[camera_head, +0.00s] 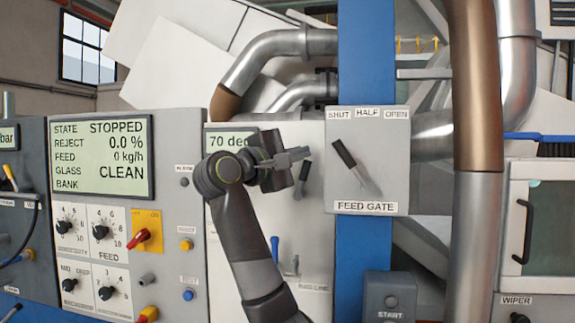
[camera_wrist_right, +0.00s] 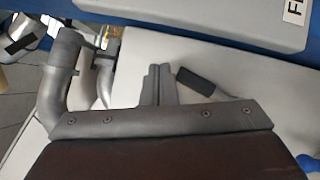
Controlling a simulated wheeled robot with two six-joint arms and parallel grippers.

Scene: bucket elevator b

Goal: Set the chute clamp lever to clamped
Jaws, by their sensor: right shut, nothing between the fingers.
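A lever with a black handle (camera_head: 304,171) stands on the pale panel in the head view, just below my right gripper's fingertips. Its label does not show, so I cannot confirm that it is the chute clamp lever or read its setting. In the right wrist view the black handle (camera_wrist_right: 199,88) lies just to the right of the fingertips, on a thin metal rod. My right gripper (camera_head: 296,154) is shut and empty, its fingers pointing right in the head view. The shut fingers also show in the right wrist view (camera_wrist_right: 158,86). My left gripper is out of view.
The feed gate box (camera_head: 396,180), with its own black-handled lever (camera_head: 345,153), is right of my gripper. A blue-handled lever (camera_head: 275,249) is below on the same panel. A blue column (camera_head: 362,60) and a vertical pipe (camera_head: 477,230) stand to the right.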

